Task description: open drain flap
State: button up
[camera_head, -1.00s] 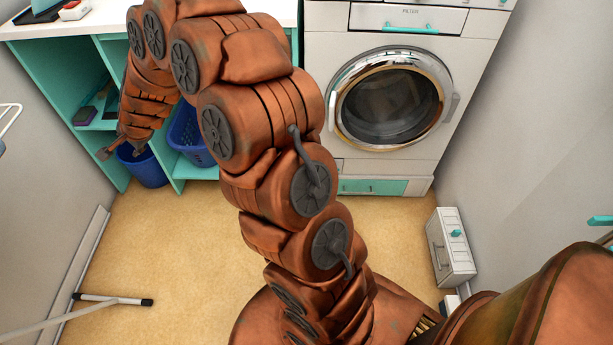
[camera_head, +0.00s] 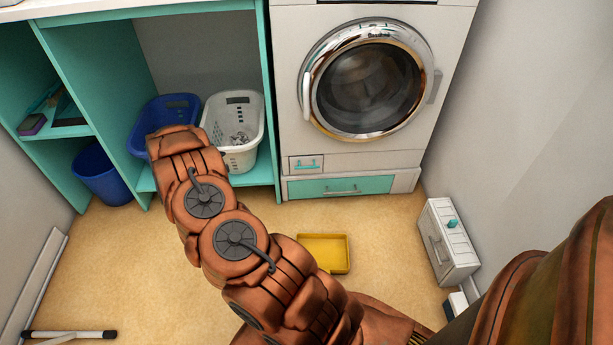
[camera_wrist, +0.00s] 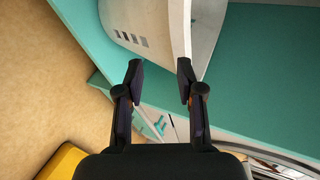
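The drain flap (camera_head: 306,163) is a small light panel with a teal handle at the lower left of the washing machine (camera_head: 285,110). It looks shut, flush with the front. In the wrist view, a teal handle (camera_wrist: 160,124) on a whitish panel shows small between the fingers, partly hidden by them; it appears to be the flap. My gripper (camera_wrist: 160,68) is open and empty, its two dark fingers apart. The white basket (camera_wrist: 150,25) lies just beyond the fingertips in that view. In the head view my gripper is hidden behind my arm.
A teal drawer (camera_head: 340,186) is below the flap. A yellow tray (camera_head: 322,253) lies on the floor in front. Blue (camera_head: 165,112) and white (camera_head: 234,128) baskets stand on the teal shelf left of the machine. A white box (camera_head: 449,242) is at the right wall.

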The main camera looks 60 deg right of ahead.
jog(key=s+d+f+m+g+h+b, duration=0.4)
jog(key=s+d+f+b, duration=0.1)
jog(key=s+d+f, duration=0.5)
jog(key=m+g+h+b, duration=0.3)
jog(key=g+h+b, duration=0.1)
send_near(307, 167)
jog(key=d, duration=0.2)
jog(key=shift+s+d+r+b, duration=0.1)
jog(key=shift+s+d+b, duration=0.15)
jog(key=shift+d, duration=1.1)
jog(key=shift+s+d+r+b, duration=0.1)
jog(key=shift+s+d+b, duration=0.1)
jog(key=shift+d, duration=1.15)
jog(key=shift+s+d+r+b, duration=0.1)
jog(key=shift+s+d+b, duration=0.15)
jog(key=shift+d, duration=1.05)
grip_shut()
